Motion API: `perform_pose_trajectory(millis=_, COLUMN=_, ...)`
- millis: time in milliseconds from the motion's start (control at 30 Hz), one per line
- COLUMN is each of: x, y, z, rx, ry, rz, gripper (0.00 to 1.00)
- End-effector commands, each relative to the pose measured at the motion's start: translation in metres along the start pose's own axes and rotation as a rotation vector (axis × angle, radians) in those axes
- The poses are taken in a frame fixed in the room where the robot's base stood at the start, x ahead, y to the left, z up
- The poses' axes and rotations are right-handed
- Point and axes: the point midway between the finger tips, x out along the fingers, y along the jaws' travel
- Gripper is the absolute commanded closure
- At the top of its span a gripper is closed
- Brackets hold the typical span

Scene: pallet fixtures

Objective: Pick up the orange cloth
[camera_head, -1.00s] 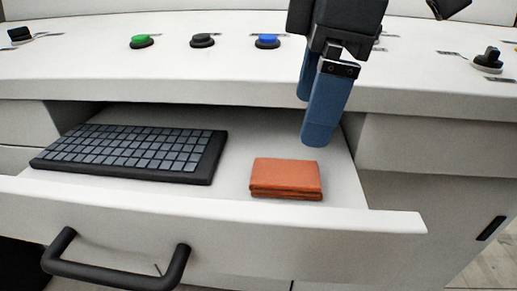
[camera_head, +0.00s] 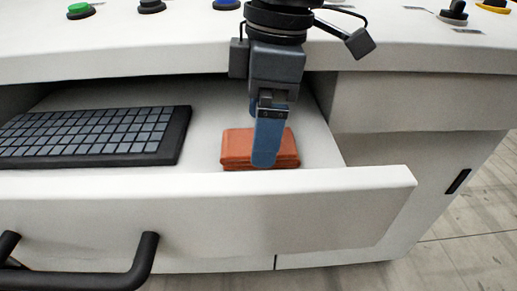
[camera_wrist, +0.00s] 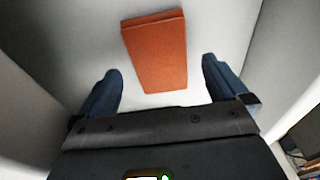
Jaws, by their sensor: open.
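The orange cloth (camera_head: 235,150) is folded into a thick rectangle and lies flat in the open drawer, toward its right side. My gripper (camera_head: 266,160) points down over the cloth in the head view, and its blue finger hides part of it. In the wrist view the cloth (camera_wrist: 157,52) lies ahead of my gripper (camera_wrist: 162,88), roughly centred between the two blue fingers. The fingers are spread apart with nothing between them. I cannot tell how high the fingertips are above the cloth.
A dark keyboard (camera_head: 92,135) lies in the drawer to the left of the cloth. The drawer front (camera_head: 330,205) with its black handle (camera_head: 140,270) stands out toward me. The white worktop (camera_head: 150,45) overhangs behind, with green (camera_head: 80,9) and blue (camera_head: 227,3) buttons.

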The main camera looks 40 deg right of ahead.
Motion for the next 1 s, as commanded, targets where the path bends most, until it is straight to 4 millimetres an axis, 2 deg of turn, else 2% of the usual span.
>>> perform_pose_trajectory(millis=33, x=0.009, y=0.0, z=0.0, rx=-0.001, ry=-0.001, rz=0.0, gripper=0.0)
perform_pose_trajectory(millis=133, x=0.017, y=0.0, z=0.0, rx=-0.001, ry=-0.001, rz=0.0, gripper=0.0)
perform_pose_trajectory(millis=433, x=0.02, y=0.0, z=-0.001, rx=0.0, ry=0.001, rz=0.0, gripper=0.01)
perform_pose_trajectory(millis=1000, x=0.02, y=0.0, z=0.0, rx=0.0, ry=0.001, rz=0.0, gripper=0.56)
